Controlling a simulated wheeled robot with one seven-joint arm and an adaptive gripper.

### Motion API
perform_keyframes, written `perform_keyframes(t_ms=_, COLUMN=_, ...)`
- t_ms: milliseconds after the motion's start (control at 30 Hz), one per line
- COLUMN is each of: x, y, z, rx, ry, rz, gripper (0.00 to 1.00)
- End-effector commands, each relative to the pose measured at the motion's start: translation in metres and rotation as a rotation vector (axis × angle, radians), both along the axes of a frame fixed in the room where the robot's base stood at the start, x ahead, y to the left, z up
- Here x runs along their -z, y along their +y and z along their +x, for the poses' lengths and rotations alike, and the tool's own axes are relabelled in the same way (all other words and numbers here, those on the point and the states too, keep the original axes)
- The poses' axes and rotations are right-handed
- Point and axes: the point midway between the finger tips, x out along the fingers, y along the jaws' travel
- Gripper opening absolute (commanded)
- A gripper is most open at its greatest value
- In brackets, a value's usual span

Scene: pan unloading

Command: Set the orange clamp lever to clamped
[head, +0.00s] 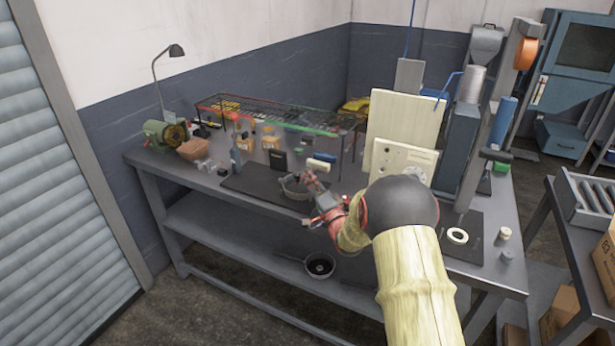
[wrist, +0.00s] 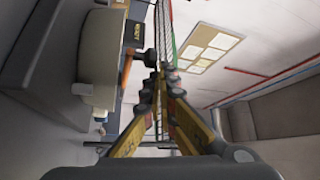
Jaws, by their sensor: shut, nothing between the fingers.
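The orange clamp lever (wrist: 127,68) shows in the wrist view as a short orange bar beside a grey round-sided body (wrist: 98,50). A dark knob-like piece (wrist: 150,57) lies close to its end. My gripper (wrist: 165,72) is shut and empty, its fingertips near this dark piece; I cannot tell if they touch it. In the head view my gripper (head: 311,181) is over the right side of a round grey pan-like vessel (head: 294,188) on the bench. The lever cannot be made out there, and its clamped or unclamped position cannot be told.
The vessel sits on a dark mat (head: 250,182) on the workbench. A wire rack (head: 270,115) stands behind, with small boxes under it. A cream panel (head: 405,130) and a grey column (head: 460,150) stand to the right. A black pan (head: 320,265) lies on the lower shelf.

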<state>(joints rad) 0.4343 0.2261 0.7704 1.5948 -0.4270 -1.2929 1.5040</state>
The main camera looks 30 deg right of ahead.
Motion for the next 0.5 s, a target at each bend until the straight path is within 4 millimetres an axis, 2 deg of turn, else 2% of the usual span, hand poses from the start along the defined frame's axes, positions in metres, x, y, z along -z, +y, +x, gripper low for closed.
perform_keyframes(t_ms=367, x=0.0000, y=0.0000, z=-0.0002, rx=0.000, ry=0.000, rz=0.000, gripper=0.00)
perform_keyframes(t_ms=500, x=0.0020, y=-0.0006, z=-0.0067, rx=0.001, ry=0.002, rz=0.000, gripper=0.00)
